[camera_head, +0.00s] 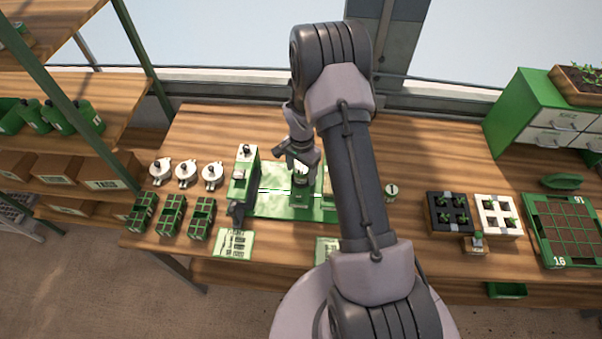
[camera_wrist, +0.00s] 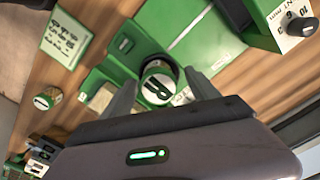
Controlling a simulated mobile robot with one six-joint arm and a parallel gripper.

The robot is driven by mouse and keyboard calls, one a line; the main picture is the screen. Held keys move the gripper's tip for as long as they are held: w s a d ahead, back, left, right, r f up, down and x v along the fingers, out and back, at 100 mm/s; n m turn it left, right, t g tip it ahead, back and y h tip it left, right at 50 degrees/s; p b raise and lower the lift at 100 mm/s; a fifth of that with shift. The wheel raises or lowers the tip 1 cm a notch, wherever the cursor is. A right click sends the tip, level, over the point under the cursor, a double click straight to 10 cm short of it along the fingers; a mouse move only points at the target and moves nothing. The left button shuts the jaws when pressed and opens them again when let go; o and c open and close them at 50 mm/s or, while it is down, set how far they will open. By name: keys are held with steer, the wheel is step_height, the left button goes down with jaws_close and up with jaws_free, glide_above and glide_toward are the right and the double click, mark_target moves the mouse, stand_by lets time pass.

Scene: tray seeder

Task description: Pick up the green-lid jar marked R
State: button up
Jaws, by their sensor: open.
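My gripper (camera_wrist: 160,80) is open, with one finger on each side of the jar. I cannot tell whether the fingers touch it. In the head view my gripper (camera_head: 300,160) is over the green seeder bed (camera_head: 270,206), above a green jar-like shape (camera_head: 300,182) that it partly hides.
Another small jar (camera_head: 391,191) with a single-stroke mark stands to the right on the wooden bench (camera_head: 410,150). A tall green-and-white unit (camera_head: 243,172) is close on the left. Seedling pots (camera_head: 450,213) and a grid tray (camera_head: 530,225) lie further right.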

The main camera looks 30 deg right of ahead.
steer(key=shift+s, duration=0.1)
steer(key=c, duration=1.5)
